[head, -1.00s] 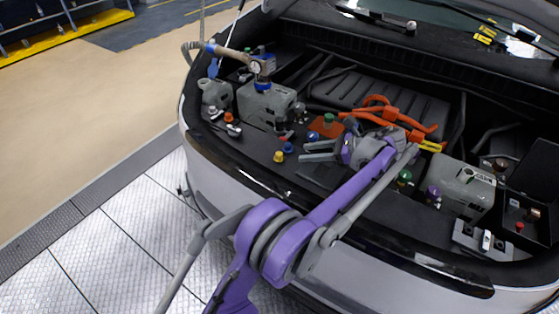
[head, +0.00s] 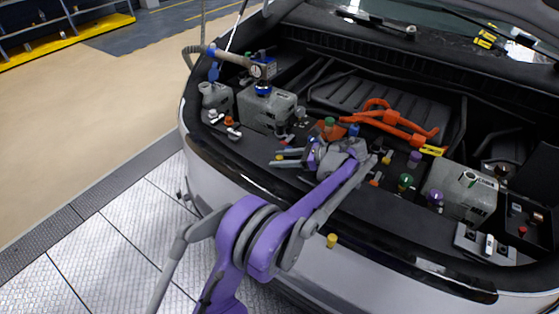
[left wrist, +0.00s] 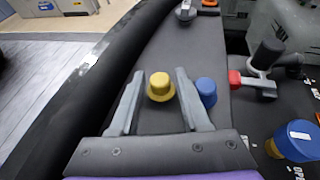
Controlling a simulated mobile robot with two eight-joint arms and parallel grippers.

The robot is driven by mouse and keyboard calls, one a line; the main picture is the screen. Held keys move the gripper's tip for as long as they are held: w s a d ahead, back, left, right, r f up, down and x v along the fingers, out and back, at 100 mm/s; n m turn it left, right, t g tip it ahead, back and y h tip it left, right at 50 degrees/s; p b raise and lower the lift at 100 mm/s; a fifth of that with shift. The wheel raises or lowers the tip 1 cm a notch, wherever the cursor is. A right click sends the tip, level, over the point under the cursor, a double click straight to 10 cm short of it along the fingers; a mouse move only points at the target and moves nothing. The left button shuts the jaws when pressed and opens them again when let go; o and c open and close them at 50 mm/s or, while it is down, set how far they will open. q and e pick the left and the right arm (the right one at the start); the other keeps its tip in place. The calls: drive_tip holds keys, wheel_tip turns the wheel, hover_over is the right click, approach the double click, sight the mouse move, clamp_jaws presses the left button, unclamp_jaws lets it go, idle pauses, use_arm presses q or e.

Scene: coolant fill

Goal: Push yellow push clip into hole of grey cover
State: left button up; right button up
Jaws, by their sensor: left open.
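A yellow push clip (left wrist: 160,87) stands upright on the dark grey cover (left wrist: 178,48) in the left wrist view. It is between the two fingers of my left gripper (left wrist: 156,84), which are open and apart from it. In the head view, the left gripper (head: 277,158) reaches low over the front cover, with the yellow clip (head: 281,158) partly hidden at the fingers. The hole under the clip cannot be seen. My right gripper is not in view.
A blue cap (left wrist: 206,90) stands just outside the right finger in the left wrist view. A red-tipped grey fitting (left wrist: 255,82) and a larger blue cap (left wrist: 294,142) lie to the right. Orange cables (head: 390,120) and a grey reservoir (head: 460,188) are farther right in the head view.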

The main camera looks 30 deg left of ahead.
use_arm(q)
drive_tip(key=shift+a+f, duration=0.1)
drive_tip(key=shift+a, duration=0.15)
drive_tip(key=shift+d, duration=0.1)
clamp_jaws()
